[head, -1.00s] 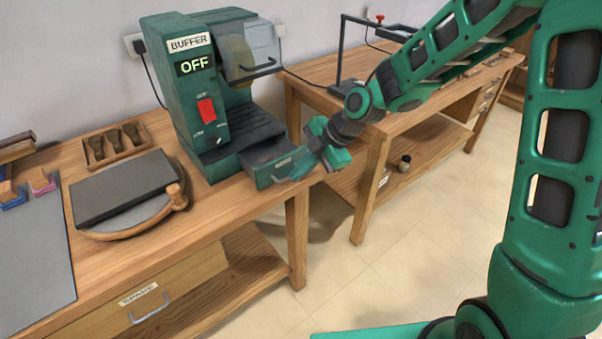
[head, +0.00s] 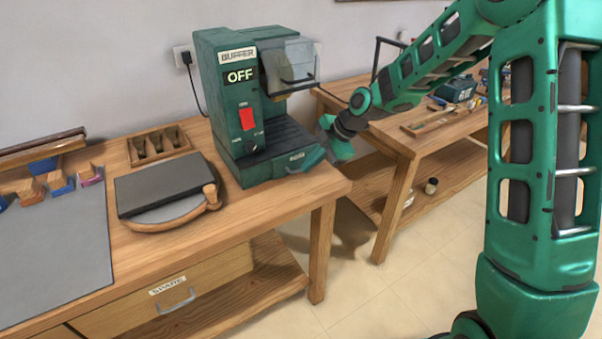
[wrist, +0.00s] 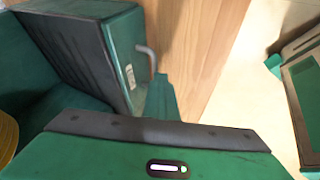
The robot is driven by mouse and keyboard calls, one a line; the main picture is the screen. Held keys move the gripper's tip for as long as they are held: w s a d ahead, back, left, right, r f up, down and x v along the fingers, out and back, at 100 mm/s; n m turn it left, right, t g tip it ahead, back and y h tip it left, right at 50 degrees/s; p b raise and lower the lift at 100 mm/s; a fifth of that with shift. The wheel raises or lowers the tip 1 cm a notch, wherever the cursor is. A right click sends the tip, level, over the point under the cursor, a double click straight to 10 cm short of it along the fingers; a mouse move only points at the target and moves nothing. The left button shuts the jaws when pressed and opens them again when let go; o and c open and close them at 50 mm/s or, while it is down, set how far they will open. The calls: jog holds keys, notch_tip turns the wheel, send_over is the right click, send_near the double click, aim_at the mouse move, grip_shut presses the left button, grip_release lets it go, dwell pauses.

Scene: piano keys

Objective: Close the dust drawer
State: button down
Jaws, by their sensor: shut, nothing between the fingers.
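The dust drawer (head: 297,157) is at the base of the green buffer machine (head: 236,130), with a small pale label on its front. It sits in or nearly in the base; a small remaining gap cannot be told, as my gripper hides part of the front. My gripper (head: 312,160) is shut and empty at the right part of the drawer front. In the wrist view the drawer front (wrist: 122,55) and its grey handle (wrist: 149,58) show, with the shut fingers (wrist: 163,90) close beside the handle. Contact cannot be told for sure.
The buffer reads OFF and stands on a wooden bench (head: 265,212). A round board with a dark slab (head: 158,183) lies to its left, and a wooden rack (head: 160,144) behind that. A second bench (head: 400,143) stands to the right, across a floor gap.

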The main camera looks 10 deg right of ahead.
jog(key=shift+w+a, duration=0.1)
jog(key=shift+w, duration=0.15)
jog(key=shift+s+r, duration=0.1)
jog(key=shift+s, duration=0.35)
jog(key=s, duration=0.1)
jog(key=s+d, duration=0.1)
jog(key=s, duration=0.1)
jog(key=shift+d+r, duration=0.2)
jog(key=shift+r, duration=0.1)
jog(key=v, duration=1)
jog(key=s+d+r+m+h, duration=0.1)
jog(key=s+d+m+h, duration=0.2)
jog(key=s+d+m, duration=0.65)
jog(key=s+d+m+g+h, duration=0.1)
jog(key=s+d+m, duration=0.3)
jog(key=s, duration=0.5)
jog(key=s+d+m+g+h, duration=0.1)
jog(key=s+d+m, duration=0.4)
jog(key=s+m, duration=0.3)
jog(key=s+d+m, duration=0.5)
jog(key=s+m, duration=0.2)
jog(key=s, duration=0.2)
jog(key=shift+s+d+g+h, duration=0.25)
jog(key=shift+s+g+h, duration=0.05)
jog(key=shift+g+h, duration=0.1)
